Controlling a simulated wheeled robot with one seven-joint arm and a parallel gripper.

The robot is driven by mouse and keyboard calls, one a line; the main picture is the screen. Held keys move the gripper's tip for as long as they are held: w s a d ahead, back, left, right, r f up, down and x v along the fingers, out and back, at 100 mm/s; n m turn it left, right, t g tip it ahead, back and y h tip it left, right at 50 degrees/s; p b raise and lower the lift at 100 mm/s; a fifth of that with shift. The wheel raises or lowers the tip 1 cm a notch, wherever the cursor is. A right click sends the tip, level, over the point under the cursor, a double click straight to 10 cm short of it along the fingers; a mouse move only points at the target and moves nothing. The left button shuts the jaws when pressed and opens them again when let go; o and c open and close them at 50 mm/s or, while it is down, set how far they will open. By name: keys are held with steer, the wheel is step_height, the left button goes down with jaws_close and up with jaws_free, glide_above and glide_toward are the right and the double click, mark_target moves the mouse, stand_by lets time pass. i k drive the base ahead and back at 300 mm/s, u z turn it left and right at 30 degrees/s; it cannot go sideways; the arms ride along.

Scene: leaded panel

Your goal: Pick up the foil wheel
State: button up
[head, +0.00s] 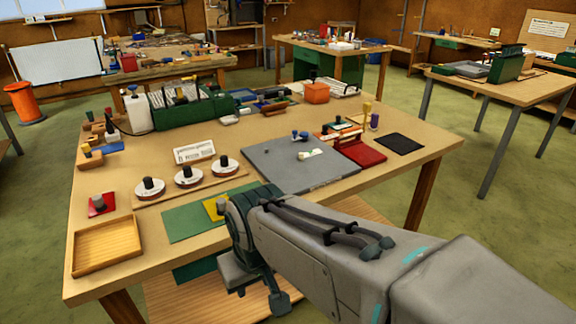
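My gripper (255,287) hangs at the table's front edge, in front of the green mat (186,224) and apart from the discs. Its fingers are partly hidden and their opening is unclear. I see nothing held in it.
A wooden tray (107,246) lies at the table's front left, beside a red pad (101,206) with a knob. A yellow piece (212,207) lies on the green mat. A grey board (284,176) and a red tray (362,153) lie to the right. Tools crowd the back.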

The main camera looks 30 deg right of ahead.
mark_target(188, 178)
steer(key=z, duration=0.75)
steer(key=i, duration=0.8)
steer(key=u, duration=1.05)
steer(key=k, duration=0.45)
steer(key=u, duration=0.5)
steer(key=i, duration=0.9)
steer(key=z, duration=0.8)
